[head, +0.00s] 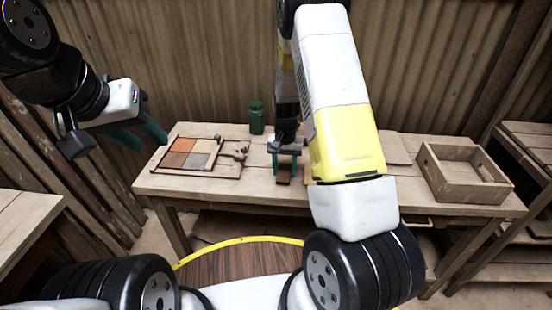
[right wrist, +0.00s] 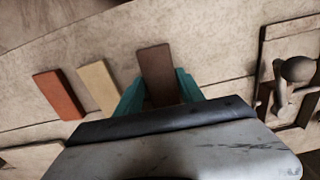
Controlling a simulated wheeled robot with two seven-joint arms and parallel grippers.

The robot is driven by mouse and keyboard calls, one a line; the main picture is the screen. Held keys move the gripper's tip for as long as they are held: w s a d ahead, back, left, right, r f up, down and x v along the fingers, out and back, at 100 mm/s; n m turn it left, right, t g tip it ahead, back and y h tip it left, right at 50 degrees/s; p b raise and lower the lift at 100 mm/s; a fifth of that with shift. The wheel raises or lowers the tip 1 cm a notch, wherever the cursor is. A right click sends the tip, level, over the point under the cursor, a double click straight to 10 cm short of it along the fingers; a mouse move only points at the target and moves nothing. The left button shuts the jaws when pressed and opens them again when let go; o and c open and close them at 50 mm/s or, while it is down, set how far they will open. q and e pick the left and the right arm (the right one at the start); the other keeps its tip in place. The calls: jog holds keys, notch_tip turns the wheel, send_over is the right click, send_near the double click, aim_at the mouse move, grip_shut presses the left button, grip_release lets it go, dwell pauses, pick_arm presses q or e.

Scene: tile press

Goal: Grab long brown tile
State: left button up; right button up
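The long brown tile (right wrist: 156,72) lies on the table, between and just beyond the teal fingertips of my right gripper (right wrist: 158,78) in the right wrist view. In the head view the tile (head: 283,180) shows low between the fingers of the right gripper (head: 284,168), which point down at the table. These fingers are apart, one on each side of the tile; whether they touch it is hard to tell. My left gripper (head: 142,134) is open and empty, in the air left of the table.
A cream tile (right wrist: 98,86) and an orange-red tile (right wrist: 58,93) lie beside the brown one. A framed tile panel (head: 209,174) with a knobbed press part (right wrist: 296,70) lies left on the table (head: 235,187). A green jar (head: 256,118) stands behind; a wooden crate (head: 478,195) stands right.

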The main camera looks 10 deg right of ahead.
grip_shut()
jog(key=shift+r, duration=0.1)
